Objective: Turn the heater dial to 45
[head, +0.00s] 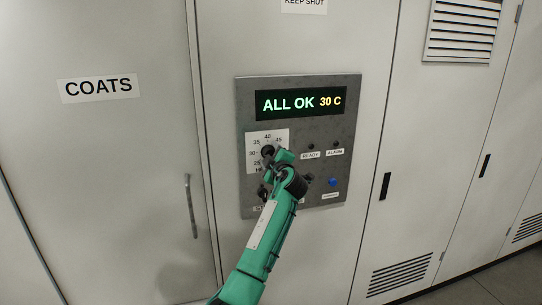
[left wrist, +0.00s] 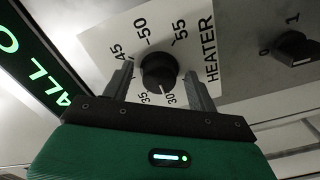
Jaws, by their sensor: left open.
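The heater dial (left wrist: 158,71) is a round black knob on a white scale plate (left wrist: 110,40). Its white mark points near 30 in the left wrist view. My left gripper (left wrist: 157,84) is open, with one finger on each side of the knob; contact cannot be told. In the head view my left gripper (head: 276,158) is at the scale plate (head: 254,137) and partly hides the dial (head: 267,151). The display (head: 300,103) reads "ALL OK" and "30 C". My right gripper is not in view.
The grey panel (head: 345,140) also holds READY and ALARM lamps and a blue button (head: 333,182). A black switch (left wrist: 296,48) marked 0 and 1 is beside the dial. A COATS door (head: 110,190) with a handle (head: 191,205) stands at left.

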